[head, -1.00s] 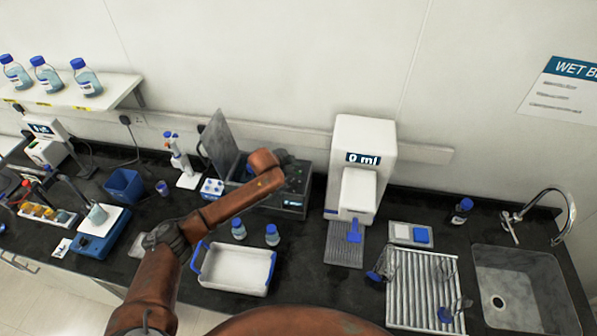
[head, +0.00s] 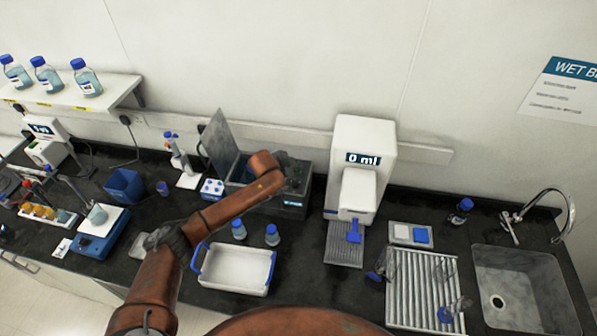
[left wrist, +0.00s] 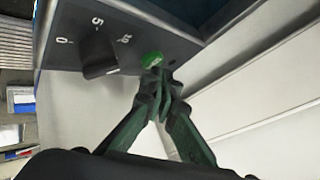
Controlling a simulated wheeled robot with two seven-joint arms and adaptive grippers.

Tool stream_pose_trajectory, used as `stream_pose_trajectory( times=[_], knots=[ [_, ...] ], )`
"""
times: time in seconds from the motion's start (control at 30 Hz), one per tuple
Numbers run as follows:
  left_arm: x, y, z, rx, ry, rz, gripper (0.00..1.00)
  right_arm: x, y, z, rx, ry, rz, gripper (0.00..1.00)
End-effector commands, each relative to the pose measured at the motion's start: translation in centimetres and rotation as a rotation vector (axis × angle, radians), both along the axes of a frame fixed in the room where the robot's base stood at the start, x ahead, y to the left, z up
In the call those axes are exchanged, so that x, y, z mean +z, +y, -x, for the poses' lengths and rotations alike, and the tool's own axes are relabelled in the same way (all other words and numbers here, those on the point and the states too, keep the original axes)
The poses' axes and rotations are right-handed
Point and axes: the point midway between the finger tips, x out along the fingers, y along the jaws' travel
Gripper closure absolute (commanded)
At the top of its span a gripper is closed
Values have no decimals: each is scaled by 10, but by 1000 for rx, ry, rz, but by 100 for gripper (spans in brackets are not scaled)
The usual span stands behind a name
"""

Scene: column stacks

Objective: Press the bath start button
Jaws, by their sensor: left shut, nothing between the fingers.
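The water bath (head: 262,203) is a dark grey box at the back of the bench, with its lid (head: 219,141) raised. In the left wrist view its panel (left wrist: 130,32) carries a black dial (left wrist: 98,56) marked with numbers and a green button (left wrist: 151,59). My left gripper (left wrist: 158,75) is shut and empty, its fingertips right at the green button and overlapping its lower edge. I cannot tell whether they touch it. In the head view the left gripper (head: 293,167) is small and dark over the bath's right end. My right gripper is not in view.
A white dispenser (head: 364,135) reading 0 ml stands just right of the bath. Two blue-capped bottles (head: 272,235) and a white tray (head: 235,288) are in front. A drying rack (head: 425,318) and sink (head: 515,258) lie right, a blue bin (head: 124,184) left.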

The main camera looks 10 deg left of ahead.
Motion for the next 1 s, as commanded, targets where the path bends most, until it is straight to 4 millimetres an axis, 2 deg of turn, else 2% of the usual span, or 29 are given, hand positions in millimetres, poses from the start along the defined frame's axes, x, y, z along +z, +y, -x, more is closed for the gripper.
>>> stream_pose_trajectory(
  times=[1.0],
  knots=[
    [-8,0,0,-1,0,1,100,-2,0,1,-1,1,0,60]
  ],
)
